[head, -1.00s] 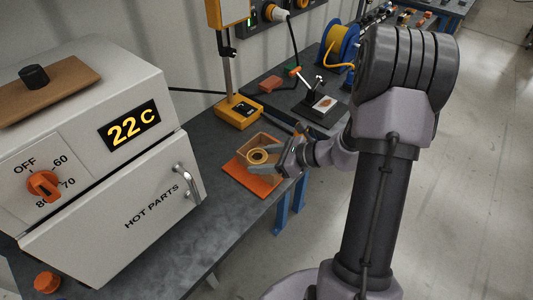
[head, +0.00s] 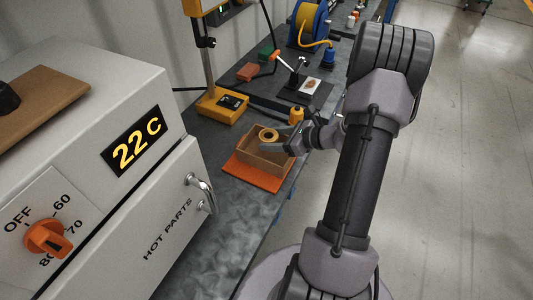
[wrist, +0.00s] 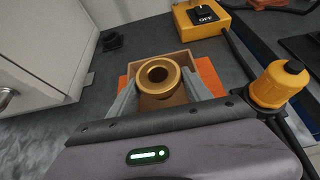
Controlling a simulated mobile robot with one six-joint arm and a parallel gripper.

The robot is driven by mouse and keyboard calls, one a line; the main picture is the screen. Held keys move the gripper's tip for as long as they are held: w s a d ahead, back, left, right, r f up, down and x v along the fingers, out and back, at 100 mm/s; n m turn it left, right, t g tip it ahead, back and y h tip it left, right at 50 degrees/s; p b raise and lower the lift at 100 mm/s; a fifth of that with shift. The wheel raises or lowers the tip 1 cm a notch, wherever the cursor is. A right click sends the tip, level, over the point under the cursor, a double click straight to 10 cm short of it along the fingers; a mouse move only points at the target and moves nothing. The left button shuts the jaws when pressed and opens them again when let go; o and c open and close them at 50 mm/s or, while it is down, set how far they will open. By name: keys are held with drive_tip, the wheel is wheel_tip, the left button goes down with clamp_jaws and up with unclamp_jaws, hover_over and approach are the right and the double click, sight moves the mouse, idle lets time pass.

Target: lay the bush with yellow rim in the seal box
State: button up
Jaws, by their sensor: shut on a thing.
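The bush with yellow rim (head: 268,134) is a brassy ring-topped sleeve, also seen in the wrist view (wrist: 158,76). My gripper (head: 279,143) is shut on it, one finger on each side, with the rim facing up. The seal box (head: 262,164) is a small open brown box. In the wrist view its far wall (wrist: 185,59) shows behind the bush. In the head view the bush appears over the far part of the box, above its rim. The bush's lower end and most of the box's floor are hidden.
The box stands on an orange mat (head: 247,176) on the grey bench. A white hot-parts oven (head: 120,190) stands to the left. A yellow-based stand (head: 222,104) is behind the box. A yellow-topped fitting (wrist: 279,84) is close on the right in the wrist view.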

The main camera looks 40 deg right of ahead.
sight(272, 156)
wheel_tip(272, 156, down, 5)
drive_tip(key=shift+f+b, duration=0.1)
drive_tip(key=shift+b, duration=0.6)
drive_tip(key=shift+f, duration=0.2)
drive_tip(key=o, duration=1.2)
drive_tip(key=shift+r, duration=0.1)
